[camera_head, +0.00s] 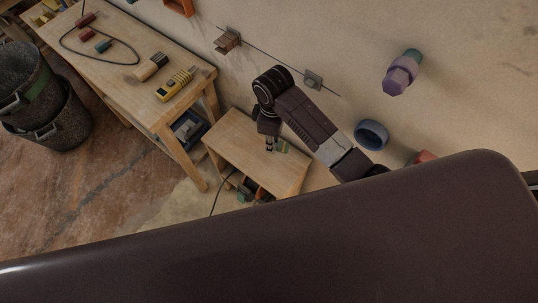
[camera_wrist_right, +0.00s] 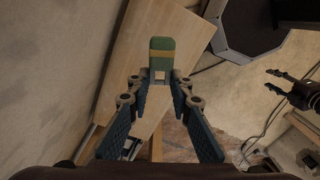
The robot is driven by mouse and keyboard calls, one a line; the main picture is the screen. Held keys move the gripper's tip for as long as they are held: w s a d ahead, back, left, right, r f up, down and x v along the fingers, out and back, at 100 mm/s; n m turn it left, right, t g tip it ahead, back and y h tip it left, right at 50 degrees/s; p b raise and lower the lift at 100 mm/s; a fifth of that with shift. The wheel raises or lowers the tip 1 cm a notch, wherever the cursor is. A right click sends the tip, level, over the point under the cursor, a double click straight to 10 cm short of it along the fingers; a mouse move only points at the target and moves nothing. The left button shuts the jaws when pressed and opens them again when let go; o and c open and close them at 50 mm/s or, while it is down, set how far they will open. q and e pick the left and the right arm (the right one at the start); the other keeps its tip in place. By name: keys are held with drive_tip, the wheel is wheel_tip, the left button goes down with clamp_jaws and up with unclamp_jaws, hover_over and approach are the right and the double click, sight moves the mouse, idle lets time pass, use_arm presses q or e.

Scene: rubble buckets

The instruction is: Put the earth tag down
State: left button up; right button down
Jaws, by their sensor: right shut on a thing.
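The earth tag (camera_wrist_right: 161,47) is a small green block with a yellow band. In the right wrist view it sits between the fingertips of my right gripper (camera_wrist_right: 160,82), which is shut on it. In the head view my right arm reaches in from the right. The gripper (camera_head: 269,143) points down at the small wooden table (camera_head: 235,138), with the tag (camera_head: 282,146) at its fingertips. I cannot tell whether the tag touches the tabletop. My left gripper (camera_wrist_right: 271,80) shows at the right of the wrist view, fingers apart and empty.
The small table's top is otherwise clear. A longer workbench (camera_head: 125,60) at the left holds a yellow tool (camera_head: 175,84), a brush (camera_head: 150,67) and a cable. Black buckets (camera_head: 58,120) stand on the floor. Wall fittings, including a blue ring (camera_head: 371,134), are near my right arm.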

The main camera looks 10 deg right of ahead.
hover_over(272, 163)
wheel_tip(272, 163, down, 7)
drive_tip(key=shift+a+r, duration=0.1)
wheel_tip(272, 163, down, 4)
drive_tip(key=shift+r, duration=0.1)
wheel_tip(272, 163, down, 2)
drive_tip(key=shift+f+b, duration=0.1)
drive_tip(key=shift+b, duration=0.25)
drive_tip(key=shift+f, duration=0.1)
drive_tip(key=c, duration=1.7)
unclamp_jaws()
drive_tip(key=shift+c, duration=0.2)
use_arm(q)
drive_tip(key=shift+s+a+f, duration=0.1)
drive_tip(key=shift+s+f, duration=0.15)
drive_tip(key=shift+f, duration=0.15)
